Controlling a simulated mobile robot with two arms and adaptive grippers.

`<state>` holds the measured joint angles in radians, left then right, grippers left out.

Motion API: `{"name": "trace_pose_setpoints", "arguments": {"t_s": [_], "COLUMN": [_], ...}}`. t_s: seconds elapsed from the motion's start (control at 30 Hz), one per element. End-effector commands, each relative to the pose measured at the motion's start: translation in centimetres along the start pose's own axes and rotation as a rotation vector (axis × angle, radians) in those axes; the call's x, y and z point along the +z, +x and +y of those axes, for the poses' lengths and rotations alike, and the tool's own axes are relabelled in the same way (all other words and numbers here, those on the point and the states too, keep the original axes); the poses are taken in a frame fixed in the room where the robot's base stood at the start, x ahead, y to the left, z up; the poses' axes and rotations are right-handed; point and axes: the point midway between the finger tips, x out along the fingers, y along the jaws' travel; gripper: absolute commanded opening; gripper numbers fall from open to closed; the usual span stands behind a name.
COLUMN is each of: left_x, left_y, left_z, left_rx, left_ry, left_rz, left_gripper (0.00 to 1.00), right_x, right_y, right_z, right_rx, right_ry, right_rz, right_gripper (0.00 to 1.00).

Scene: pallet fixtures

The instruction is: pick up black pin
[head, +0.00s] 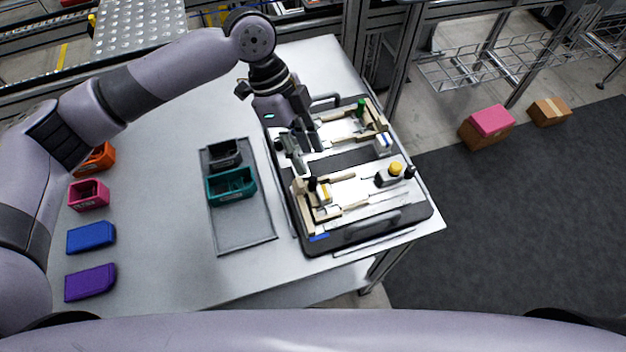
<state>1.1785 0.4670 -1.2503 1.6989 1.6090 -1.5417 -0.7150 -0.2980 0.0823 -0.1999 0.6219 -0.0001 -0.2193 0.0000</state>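A pallet fixture board (310,245) with a dark frame and beige holders lies on the table. A small black pin (312,184) stands upright at the board's left side, beside a beige block. Another dark, upright pin-like part (410,171) stands at the board's right edge. My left gripper (307,156) hangs over the left half of the board with its fingers pointing down, spread apart. I see nothing between them. The fingertips are a little behind the near black pin in the picture; their exact height cannot be told. My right gripper is out of view.
A grey tray (245,238) left of the board holds a black bin (224,152) and a teal bin (215,193). Orange, pink, blue and purple bins line the table's left side. A green part (361,106) and a yellow-topped part (396,168) stand on the board.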

Motion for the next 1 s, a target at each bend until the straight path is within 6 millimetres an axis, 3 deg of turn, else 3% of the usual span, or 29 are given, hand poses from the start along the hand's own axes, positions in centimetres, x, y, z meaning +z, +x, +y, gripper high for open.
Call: {"name": "trace_pose_setpoints", "arguments": {"t_s": [0.17,0.43,0.7,1.0], "left_x": [0.0,0.2,0.3,0.3], "left_y": [1.2,4.9,5.5,5.4], "left_z": [0.4,0.8,0.8,0.8], "left_rx": [0.003,0.001,-0.001,-0.001], "left_ry": [0.000,0.001,0.001,0.001], "left_rz": [0.000,0.000,0.000,0.000], "left_gripper": [0.38,0.38,0.38,0.19], "right_x": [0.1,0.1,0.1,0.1], "right_y": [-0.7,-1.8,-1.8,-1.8], "right_z": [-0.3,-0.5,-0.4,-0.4], "right_rx": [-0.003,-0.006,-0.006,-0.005], "right_ry": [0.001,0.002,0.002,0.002], "right_rz": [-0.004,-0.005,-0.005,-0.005], "right_gripper": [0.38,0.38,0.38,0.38]}}
